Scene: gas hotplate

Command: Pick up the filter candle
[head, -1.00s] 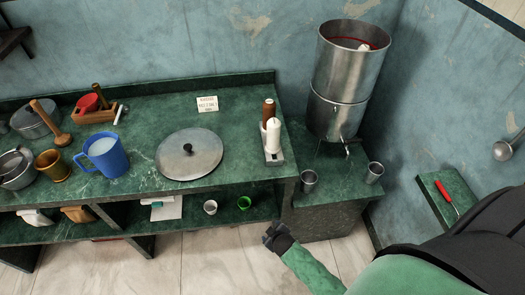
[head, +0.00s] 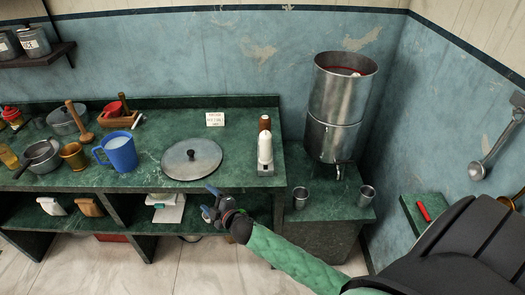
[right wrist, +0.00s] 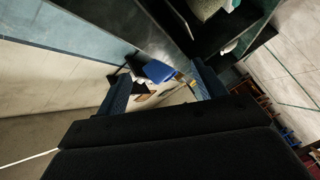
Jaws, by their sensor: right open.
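A white filter candle (head: 264,148) stands upright in a small rack (head: 265,171) near the right end of the green counter. A brown-topped candle (head: 265,123) stands just behind it. Another white candle top shows inside the open steel water filter (head: 341,95). My right gripper (head: 210,204) is open and empty in front of the counter's front edge, left of and nearer than the rack, apart from the candles. Its fingers also show in the right wrist view (right wrist: 163,88), with no candle clearly between them. My left gripper is not in view.
A round steel lid (head: 192,165) lies on the counter left of the rack. A blue mug (head: 119,154) stands farther left. Two steel cups (head: 300,197) stand on the lower stand by the filter. A small sign (head: 215,119) stands at the back.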

